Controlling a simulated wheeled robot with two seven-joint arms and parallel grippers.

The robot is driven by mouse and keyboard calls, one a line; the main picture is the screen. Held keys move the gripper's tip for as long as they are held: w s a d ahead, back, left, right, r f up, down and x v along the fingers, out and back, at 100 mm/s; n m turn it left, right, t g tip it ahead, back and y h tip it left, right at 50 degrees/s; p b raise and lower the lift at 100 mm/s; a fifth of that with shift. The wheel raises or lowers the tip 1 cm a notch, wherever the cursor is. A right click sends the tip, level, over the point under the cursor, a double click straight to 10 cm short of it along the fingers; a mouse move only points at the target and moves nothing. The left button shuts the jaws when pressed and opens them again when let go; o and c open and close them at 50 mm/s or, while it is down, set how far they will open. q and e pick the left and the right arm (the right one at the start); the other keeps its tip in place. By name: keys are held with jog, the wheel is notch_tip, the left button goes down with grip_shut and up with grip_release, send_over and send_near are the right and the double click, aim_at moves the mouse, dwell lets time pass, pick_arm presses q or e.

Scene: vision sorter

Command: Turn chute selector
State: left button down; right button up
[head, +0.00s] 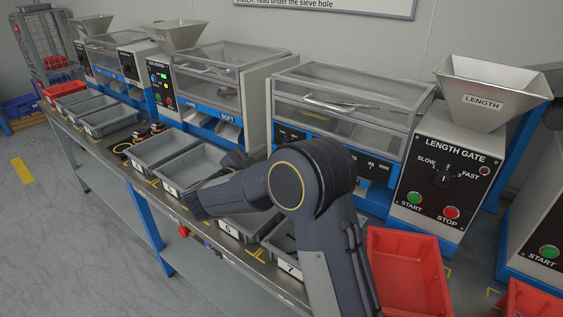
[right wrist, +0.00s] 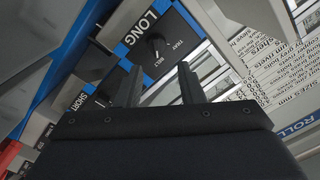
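The selector knob (right wrist: 155,45) is a small black knob on a dark panel marked LONG, with TRAY and BELT lettered beside it. It shows in the right wrist view, beyond the fingertips. My right gripper (right wrist: 159,66) is open, its two dark fingers apart with nothing between them. The knob lies ahead of the gap, and I see no finger touching it. In the head view my right gripper (head: 240,157) is partly hidden by my own arm, close to the front of the sorting machines. The knob cannot be made out there. My left gripper is out of view.
The LENGTH GATE panel (head: 440,175) has a dial, a green START and a red STOP button. Grey trays (head: 165,150) line the bench front. A red bin (head: 410,270) stands at the right. A SHORT panel (right wrist: 80,107) sits beside the LONG one.

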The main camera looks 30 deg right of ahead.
jog(key=x, duration=0.7)
jog(key=shift+d+g, duration=0.3)
jog(key=shift+d, duration=0.05)
jog(key=shift+s+f, duration=0.1)
jog(key=c, duration=0.7)
